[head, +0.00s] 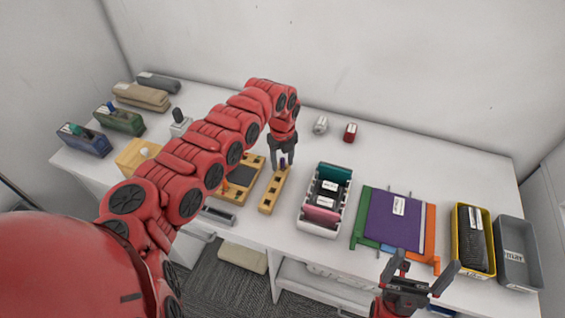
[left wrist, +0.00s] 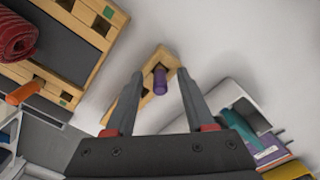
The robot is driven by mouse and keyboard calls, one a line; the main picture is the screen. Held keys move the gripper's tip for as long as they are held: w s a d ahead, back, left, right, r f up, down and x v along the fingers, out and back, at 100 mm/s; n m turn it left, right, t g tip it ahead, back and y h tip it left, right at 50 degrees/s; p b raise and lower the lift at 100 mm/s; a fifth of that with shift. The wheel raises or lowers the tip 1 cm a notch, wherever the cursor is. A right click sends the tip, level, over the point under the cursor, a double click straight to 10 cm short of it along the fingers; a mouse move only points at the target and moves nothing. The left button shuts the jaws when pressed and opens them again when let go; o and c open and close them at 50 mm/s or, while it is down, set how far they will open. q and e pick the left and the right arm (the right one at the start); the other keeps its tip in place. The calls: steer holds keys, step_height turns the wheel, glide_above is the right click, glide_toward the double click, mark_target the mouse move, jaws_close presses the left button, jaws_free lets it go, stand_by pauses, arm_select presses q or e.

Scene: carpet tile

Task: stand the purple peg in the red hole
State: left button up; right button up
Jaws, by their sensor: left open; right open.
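The purple peg (left wrist: 160,82) stands at the far end of a narrow wooden strip (head: 268,200); in the head view only a small dark part of it (head: 283,162) shows. My left gripper (head: 282,157) is open above that end. In the left wrist view its fingers (left wrist: 155,100) lie either side of the peg, apart from it. A wooden board (head: 233,196) with a dark middle and square holes lies left of the strip. Green marks show by some holes; I cannot make out the red one. My right gripper (head: 424,270) is open and empty, at the front edge.
A white tray (head: 305,220) with teal and pink items stands right of the strip. Further right are a purple folder (head: 385,222), a yellow bin (head: 459,235) and a grey bin (head: 520,265). An orange peg (left wrist: 22,93) lies by the board. The back middle is mostly clear.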

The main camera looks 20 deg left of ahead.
arm_select(q)
jaws_close()
stand_by(0.4)
